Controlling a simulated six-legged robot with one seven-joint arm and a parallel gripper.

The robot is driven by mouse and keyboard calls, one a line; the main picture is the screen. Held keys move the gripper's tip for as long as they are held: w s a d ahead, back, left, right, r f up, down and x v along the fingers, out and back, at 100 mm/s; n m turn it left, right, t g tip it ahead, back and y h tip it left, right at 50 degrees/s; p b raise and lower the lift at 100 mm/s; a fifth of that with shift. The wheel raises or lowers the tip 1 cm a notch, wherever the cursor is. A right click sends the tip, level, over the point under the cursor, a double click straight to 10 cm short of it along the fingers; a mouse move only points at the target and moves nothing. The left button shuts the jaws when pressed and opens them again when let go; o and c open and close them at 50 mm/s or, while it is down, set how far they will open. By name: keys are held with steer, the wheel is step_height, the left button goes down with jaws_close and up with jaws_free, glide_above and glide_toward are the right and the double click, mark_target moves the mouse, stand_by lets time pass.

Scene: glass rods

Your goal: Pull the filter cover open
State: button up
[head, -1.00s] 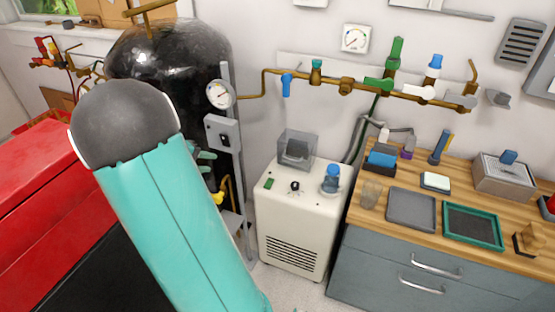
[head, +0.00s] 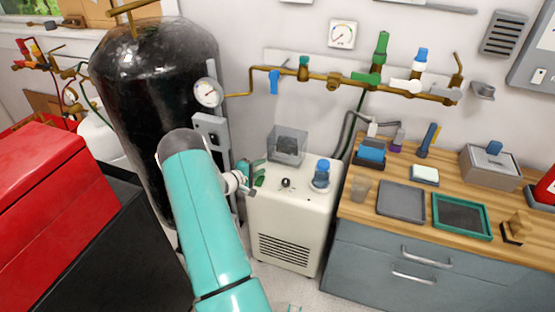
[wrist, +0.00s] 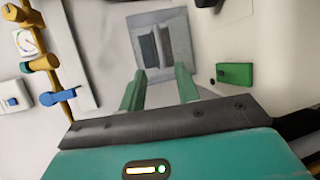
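The filter cover (head: 288,146) is a clear grey box with a darker block inside, at the back left of the top of a white machine (head: 290,215). In the wrist view the cover (wrist: 178,38) lies straight beyond my fingertips, with the grey block (wrist: 154,48) showing in it. My gripper (head: 255,172) is at the left edge of the machine's top, just left of and in front of the cover. In the wrist view its two green fingers (wrist: 160,82) are apart with nothing held between them. I cannot tell whether a fingertip touches the cover.
A black tank (head: 150,100) with a gauge (head: 208,93) stands to the left. A blue-capped fitting (head: 322,175) and a black knob (head: 286,183) share the machine's top. A wooden counter (head: 405,172) with trays is on the right. Pipes (head: 350,82) run along the wall.

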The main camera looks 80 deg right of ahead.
glide_toward(286, 150)
steer(key=s+d+f, duration=0.2)
steer(key=d, duration=0.1)
steer(key=shift+s+d+f, duration=0.1)
steer(key=shift+d+f, duration=0.15)
steer(key=shift+f, duration=0.1)
jaws_close()
